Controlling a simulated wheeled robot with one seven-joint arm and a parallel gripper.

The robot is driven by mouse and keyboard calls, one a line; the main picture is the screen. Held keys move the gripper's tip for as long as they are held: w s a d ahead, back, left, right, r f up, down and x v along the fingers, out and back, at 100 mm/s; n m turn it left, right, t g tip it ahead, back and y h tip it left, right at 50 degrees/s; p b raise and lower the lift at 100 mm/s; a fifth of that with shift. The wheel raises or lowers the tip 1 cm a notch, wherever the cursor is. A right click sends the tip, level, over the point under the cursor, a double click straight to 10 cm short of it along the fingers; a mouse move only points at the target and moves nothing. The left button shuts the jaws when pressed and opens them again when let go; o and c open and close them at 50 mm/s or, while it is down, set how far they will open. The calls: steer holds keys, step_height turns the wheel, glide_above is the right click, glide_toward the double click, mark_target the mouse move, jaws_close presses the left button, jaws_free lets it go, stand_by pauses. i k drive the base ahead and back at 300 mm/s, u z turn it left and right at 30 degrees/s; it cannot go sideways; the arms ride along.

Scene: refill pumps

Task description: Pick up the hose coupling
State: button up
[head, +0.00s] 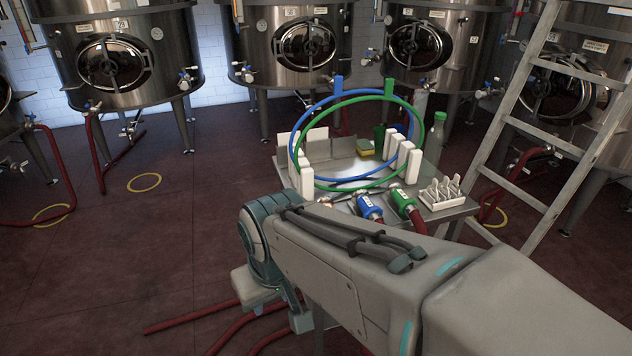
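Two hose couplings lie side by side on the metal table: a blue one (369,208) and a green one (403,202), each with a white label. A red hose leads off the green coupling's near end. The blue coupling's near end is partly hidden behind my forearm. My arm crosses the front of the head view, from lower right to a teal joint left of the table. Pale parts hang below that joint, but I cannot make out the fingertips or whether they hold anything. Both couplings lie beyond the arm, with no gripper visibly touching them.
A ladder (527,98) leans at right. Steel tanks (120,55) line the back. Red hoses cross the floor; floor at left is mostly clear.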

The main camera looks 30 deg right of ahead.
mark_target(370, 211)
steer(key=z, duration=0.4)
steer(key=i, duration=0.75)
steer(key=z, duration=1.05)
steer(key=i, duration=0.25)
steer(key=z, duration=0.25)
